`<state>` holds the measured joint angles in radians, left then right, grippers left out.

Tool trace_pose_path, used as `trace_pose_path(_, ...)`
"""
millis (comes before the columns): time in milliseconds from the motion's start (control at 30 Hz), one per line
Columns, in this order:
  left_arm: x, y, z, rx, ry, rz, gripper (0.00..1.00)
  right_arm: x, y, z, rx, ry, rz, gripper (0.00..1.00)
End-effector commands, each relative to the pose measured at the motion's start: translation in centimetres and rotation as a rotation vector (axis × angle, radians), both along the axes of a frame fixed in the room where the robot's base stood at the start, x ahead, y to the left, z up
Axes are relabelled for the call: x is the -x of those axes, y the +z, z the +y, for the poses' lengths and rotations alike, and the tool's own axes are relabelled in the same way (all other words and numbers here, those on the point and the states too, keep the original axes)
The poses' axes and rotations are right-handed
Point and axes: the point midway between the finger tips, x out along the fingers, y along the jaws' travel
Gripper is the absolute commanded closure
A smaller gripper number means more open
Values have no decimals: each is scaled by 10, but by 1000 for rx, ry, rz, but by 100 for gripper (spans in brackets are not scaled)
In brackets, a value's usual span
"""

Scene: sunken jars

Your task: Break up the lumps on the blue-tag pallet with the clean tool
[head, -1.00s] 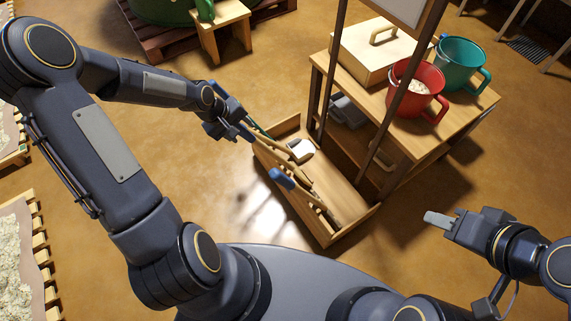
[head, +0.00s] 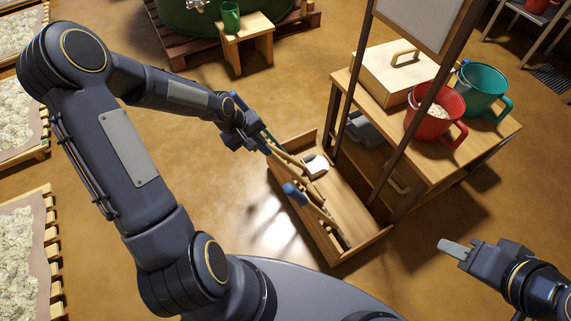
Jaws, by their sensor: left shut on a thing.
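My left gripper (head: 252,137) is at the back left end of a low wooden tray (head: 352,256), shut on the upper end of a wooden-handled tool (head: 284,158). The tool slants down into the tray, and its head is hard to make out. Another tool with a blue grip (head: 294,193) leans over the tray's left side. Which tool is clean cannot be told. My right gripper (head: 452,249) is over the floor at the lower right, with no object seen in it; its finger gap is unclear. Pallets of pale lumpy material (head: 18,245) line the left edge; no blue tag is visible.
A wooden stand (head: 440,165) beside the tray holds a lidded box (head: 398,75), a red mug (head: 434,115) with pale contents and a teal mug (head: 481,90). A stool (head: 248,35) bears a green mug (head: 231,17). Floor left of the tray is clear.

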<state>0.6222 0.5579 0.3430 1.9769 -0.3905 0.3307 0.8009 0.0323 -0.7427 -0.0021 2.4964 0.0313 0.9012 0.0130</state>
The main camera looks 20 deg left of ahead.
Motion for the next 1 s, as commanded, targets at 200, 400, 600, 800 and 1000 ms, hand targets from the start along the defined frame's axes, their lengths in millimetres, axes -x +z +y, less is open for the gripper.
trace_pose_path(200, -1, 26, 1, -3, 1, -6, 100, 0, 7, 0, 0, 0, 0, 64)
trace_pose_path(400, -2, 67, 1, -4, 0, -7, 100, 0, 15, 0, 0, 0, 0, 64)
trace_pose_path(600, -1, 102, 0, -2, -1, -6, 100, 0, 26, 0, 0, 0, 0, 64)
trace_pose_path(800, -1, 160, 0, -1, 0, -5, 100, 0, 68, 0, 0, 0, 0, 64)
trace_pose_path(1000, -1, 209, 0, -1, -1, -5, 100, 0, 106, 0, 0, 0, 0, 64)
